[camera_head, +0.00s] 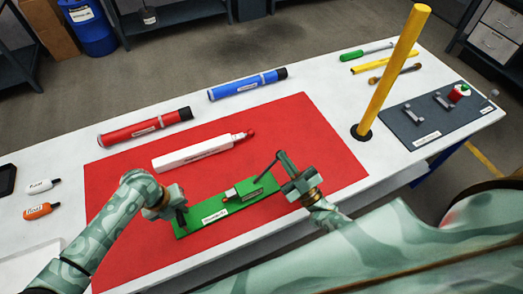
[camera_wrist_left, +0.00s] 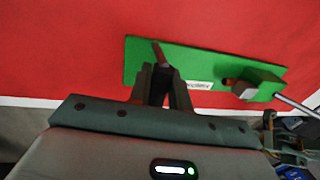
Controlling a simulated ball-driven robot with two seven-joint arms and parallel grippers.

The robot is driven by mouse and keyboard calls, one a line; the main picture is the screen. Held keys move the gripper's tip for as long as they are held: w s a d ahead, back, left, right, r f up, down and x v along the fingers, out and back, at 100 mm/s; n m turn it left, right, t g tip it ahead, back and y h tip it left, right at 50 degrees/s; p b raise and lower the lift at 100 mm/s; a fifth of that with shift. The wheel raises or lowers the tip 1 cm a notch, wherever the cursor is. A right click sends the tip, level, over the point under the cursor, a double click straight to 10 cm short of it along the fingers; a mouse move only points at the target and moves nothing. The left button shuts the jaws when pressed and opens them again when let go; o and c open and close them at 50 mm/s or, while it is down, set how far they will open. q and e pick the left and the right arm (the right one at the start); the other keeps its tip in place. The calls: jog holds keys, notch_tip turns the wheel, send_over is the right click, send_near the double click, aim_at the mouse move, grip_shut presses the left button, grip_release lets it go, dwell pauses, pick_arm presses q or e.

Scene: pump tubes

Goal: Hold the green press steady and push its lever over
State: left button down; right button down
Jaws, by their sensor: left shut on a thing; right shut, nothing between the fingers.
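The green press (camera_head: 225,208) lies on the red mat, a long green base with a white label, a block-like mechanism and a thin grey lever (camera_head: 267,168) slanting up to the right. My left gripper (camera_head: 181,215) is shut on a dark upright post at the press's left end. In the left wrist view, my left gripper's fingers (camera_wrist_left: 163,82) close around this post (camera_wrist_left: 160,54), over the green base (camera_wrist_left: 200,62). The lever (camera_wrist_left: 294,102) shows at the right edge there. My right gripper (camera_head: 287,164) is shut and empty beside the lever's upper end; whether they touch is unclear.
A white tube (camera_head: 195,152) lies on the red mat (camera_head: 300,125) behind the press. Red (camera_head: 145,127) and blue (camera_head: 247,84) tubes lie farther back. A tall yellow post (camera_head: 393,70) stands at right, near a grey board (camera_head: 430,118). The mat's back right is clear.

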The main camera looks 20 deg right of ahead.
jog(key=shift+d+f+m, duration=0.2)
jog(key=shift+d+m, duration=0.05)
jog(key=shift+m, duration=0.05)
pick_arm(q)
jog(key=shift+a, duration=0.1)
pick_arm(e)
jog(key=shift+h, duration=0.3)
jog(key=shift+s, duration=0.1)
jog(key=s+d, duration=0.1)
jog(key=s, duration=0.8)
jog(key=shift+f, duration=0.45)
